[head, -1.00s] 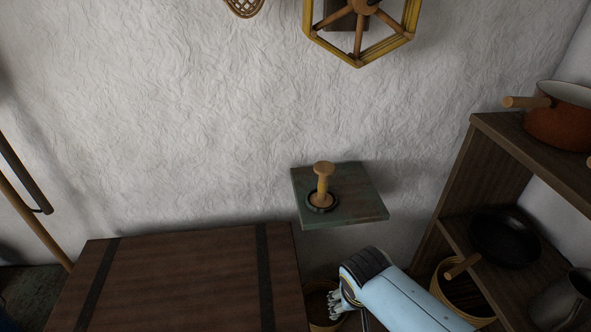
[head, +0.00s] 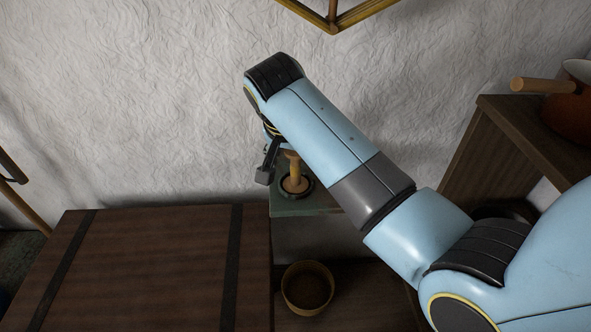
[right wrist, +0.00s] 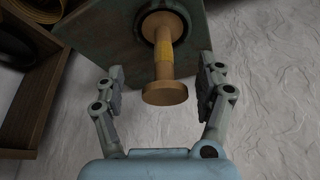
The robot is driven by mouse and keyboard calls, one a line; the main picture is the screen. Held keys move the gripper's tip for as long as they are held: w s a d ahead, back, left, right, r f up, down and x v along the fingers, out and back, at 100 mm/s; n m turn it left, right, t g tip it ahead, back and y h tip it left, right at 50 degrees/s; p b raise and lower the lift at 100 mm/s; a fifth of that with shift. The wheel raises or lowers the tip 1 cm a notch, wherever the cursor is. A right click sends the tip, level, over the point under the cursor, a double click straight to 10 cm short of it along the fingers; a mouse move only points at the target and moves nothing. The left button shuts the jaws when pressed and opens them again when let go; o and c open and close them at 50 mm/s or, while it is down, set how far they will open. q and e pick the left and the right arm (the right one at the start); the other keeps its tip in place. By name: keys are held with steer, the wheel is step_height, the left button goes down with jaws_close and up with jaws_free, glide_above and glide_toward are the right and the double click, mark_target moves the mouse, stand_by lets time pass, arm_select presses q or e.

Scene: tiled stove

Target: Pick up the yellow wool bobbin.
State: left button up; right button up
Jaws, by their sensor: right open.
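In the right wrist view the bobbin (right wrist: 163,52) shows between the two fingers of my right gripper (right wrist: 162,76), which is open and touches neither side. In the head view the right gripper (head: 268,165) is at the bobbin, mostly hidden behind my arm, with one dark finger showing to its left. My left gripper is out of view.
A dark wooden chest (head: 150,270) stands left of the shelf. A round basket (head: 307,287) is below it. A wooden shelf unit (head: 497,150) with a red pot (head: 568,118) stands at the right. A yellow frame (head: 335,17) hangs on the white wall above.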

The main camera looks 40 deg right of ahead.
mark_target(296, 166)
steer(key=x, duration=0.4)
steer(key=shift+w+a+f+b, duration=0.1)
steer(key=shift+w+f+b, duration=0.1)
steer(key=shift+b, duration=0.2)
steer(key=shift+r, duration=0.1)
steer(key=c, duration=1.3)
